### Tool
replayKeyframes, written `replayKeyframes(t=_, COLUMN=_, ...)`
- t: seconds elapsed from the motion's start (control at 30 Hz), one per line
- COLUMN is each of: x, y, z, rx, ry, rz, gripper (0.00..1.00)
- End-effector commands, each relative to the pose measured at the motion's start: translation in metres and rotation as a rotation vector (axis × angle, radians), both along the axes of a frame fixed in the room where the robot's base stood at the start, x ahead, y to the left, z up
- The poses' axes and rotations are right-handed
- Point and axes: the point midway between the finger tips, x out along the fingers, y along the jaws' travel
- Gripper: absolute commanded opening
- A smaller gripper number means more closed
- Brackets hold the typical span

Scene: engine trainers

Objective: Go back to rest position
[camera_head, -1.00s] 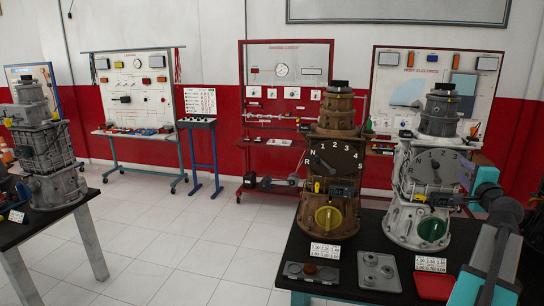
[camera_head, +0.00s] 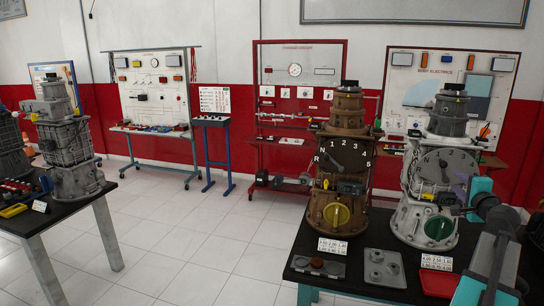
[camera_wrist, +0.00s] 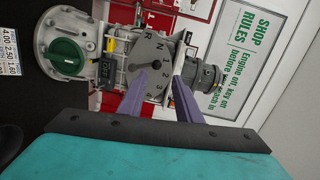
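My arm rises at the right of the head view, with the teal part of my gripper (camera_head: 478,190) in front of the white engine trainer (camera_head: 410,215). In the wrist view, the two purple fingers of my gripper (camera_wrist: 160,90) stand apart with nothing held between them. Beyond them, the white engine trainer (camera_wrist: 75,30) shows its grey dial with R, N and numbers, and its green knob (camera_wrist: 64,57). The fingers overlap the dial in the picture; contact cannot be told. In the head view, the gripper partly hides this trainer's right side.
A brown engine trainer (camera_head: 337,212) stands beside the white one on the black table (camera_head: 296,262). A red plate (camera_head: 437,284), grey plates and number cards lie in front. Another table (camera_head: 75,212) with engines is at left. White tiled floor (camera_head: 190,245) is open between the tables.

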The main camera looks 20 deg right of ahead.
Motion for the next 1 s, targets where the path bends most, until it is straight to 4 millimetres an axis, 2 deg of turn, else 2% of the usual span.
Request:
replayKeyframes(t=0.17, x=0.031, y=0.029, z=-0.03, rx=-0.006, ry=0.068, rz=0.062, gripper=0.31)
replayKeyframes(t=0.37, x=0.082, y=0.084, z=-0.082, rx=-0.025, ry=0.193, rz=0.179, gripper=0.31)
replayKeyframes(t=0.5, x=0.114, y=0.13, z=-0.124, rx=-0.047, ry=0.294, rz=0.273, gripper=0.31)
replayKeyframes(t=0.7, x=0.151, y=0.202, z=-0.183, rx=-0.086, ry=0.438, rz=0.417, gripper=0.31)
replayKeyframes(t=1.0, x=0.182, y=0.318, z=-0.271, rx=-0.168, ry=0.658, rz=0.647, gripper=0.31)
